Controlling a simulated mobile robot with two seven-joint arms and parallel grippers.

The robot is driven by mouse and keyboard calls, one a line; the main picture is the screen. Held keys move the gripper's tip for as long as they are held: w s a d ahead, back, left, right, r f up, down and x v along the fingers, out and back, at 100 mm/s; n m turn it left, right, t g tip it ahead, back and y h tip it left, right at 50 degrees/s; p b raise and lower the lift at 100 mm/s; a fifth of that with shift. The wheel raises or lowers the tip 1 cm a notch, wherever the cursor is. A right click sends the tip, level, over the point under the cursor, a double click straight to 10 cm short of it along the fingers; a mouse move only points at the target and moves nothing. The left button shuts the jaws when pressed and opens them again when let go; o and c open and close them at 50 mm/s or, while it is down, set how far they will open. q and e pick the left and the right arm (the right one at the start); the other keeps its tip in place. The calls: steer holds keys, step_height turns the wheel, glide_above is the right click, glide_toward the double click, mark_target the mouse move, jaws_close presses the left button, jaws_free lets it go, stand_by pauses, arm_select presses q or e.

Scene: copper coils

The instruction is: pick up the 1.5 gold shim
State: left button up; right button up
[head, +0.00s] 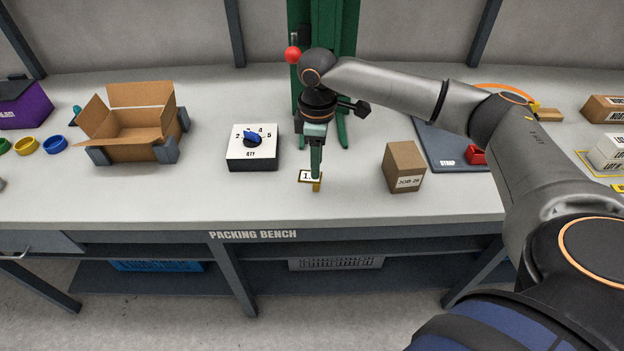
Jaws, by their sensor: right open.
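The gold shim (317,186) is on the packing bench (250,205), in front of the green press stand. A white label (306,176) with a dark edge shows at it, and its number is partly covered. My right gripper (316,172) points down right at the shim, its fingers overlapping the label in the picture. It is open; the gap between the fingers is hard to make out from here. I cannot tell whether the fingers touch the shim. My left gripper is not in view.
The green stand (345,110) rises behind the gripper. An open carton (135,125) sits further left. The bench's front strip is clear.

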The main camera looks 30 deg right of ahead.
mark_target(316, 181)
steer(key=shift+w+f, duration=0.1)
steer(key=shift+f, duration=3.45)
jaws_close()
